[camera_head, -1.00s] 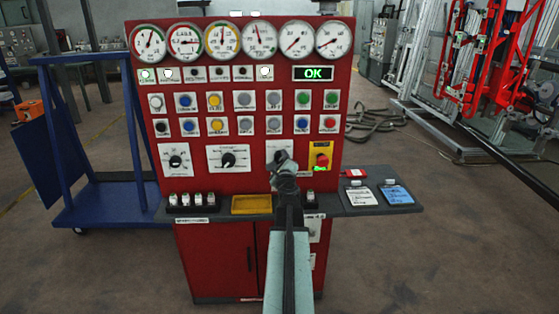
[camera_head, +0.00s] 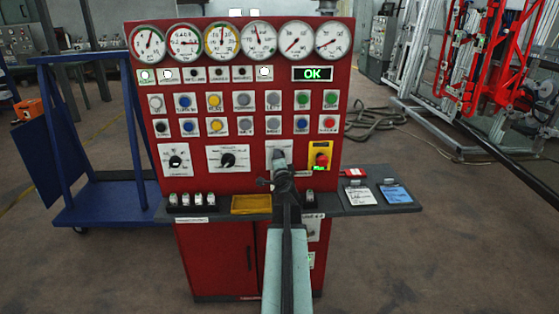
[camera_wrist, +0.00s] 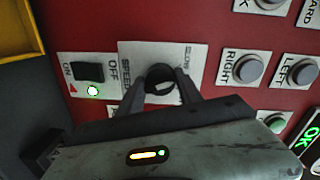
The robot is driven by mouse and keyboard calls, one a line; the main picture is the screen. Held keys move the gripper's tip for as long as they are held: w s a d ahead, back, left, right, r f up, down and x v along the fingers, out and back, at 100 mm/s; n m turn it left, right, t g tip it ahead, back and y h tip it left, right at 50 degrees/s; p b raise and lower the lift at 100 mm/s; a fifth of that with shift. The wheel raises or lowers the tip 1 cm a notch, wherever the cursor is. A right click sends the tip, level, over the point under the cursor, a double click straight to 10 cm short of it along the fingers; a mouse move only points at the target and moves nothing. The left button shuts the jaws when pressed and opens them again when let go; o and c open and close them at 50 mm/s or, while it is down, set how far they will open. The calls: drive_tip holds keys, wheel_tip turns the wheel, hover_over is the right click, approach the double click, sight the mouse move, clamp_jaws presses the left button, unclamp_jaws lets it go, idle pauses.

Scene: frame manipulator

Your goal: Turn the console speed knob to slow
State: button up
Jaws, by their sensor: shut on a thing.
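The red console (camera_head: 200,60) stands ahead in the head view. My gripper (camera_head: 280,160) reaches its white speed plate (camera_head: 270,147), where my gripper hides the knob. In the wrist view, the dark speed knob (camera_wrist: 159,79) sits between the two fingers of my gripper (camera_wrist: 162,88), which are shut on it. The speed plate (camera_wrist: 138,60) shows the words SPEED and SLOW, with SLOW to the upper right of the knob. The other end of the scale is hidden behind my gripper. I cannot tell exactly where the knob points.
An ON/OFF switch (camera_wrist: 88,72) with a lit green lamp (camera_wrist: 92,91) is close by the knob. RIGHT (camera_wrist: 248,69) and LEFT (camera_wrist: 302,71) buttons are also near. A red stop button (camera_head: 321,160) is to the right. A yellow tray (camera_head: 251,205) lies on the shelf.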

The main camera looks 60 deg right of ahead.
drive_tip(key=shift+n, duration=1)
drive_tip(key=o, duration=1.3)
drive_tip(key=shift+o, duration=0.2)
drive_tip(key=shift+a, duration=0.1)
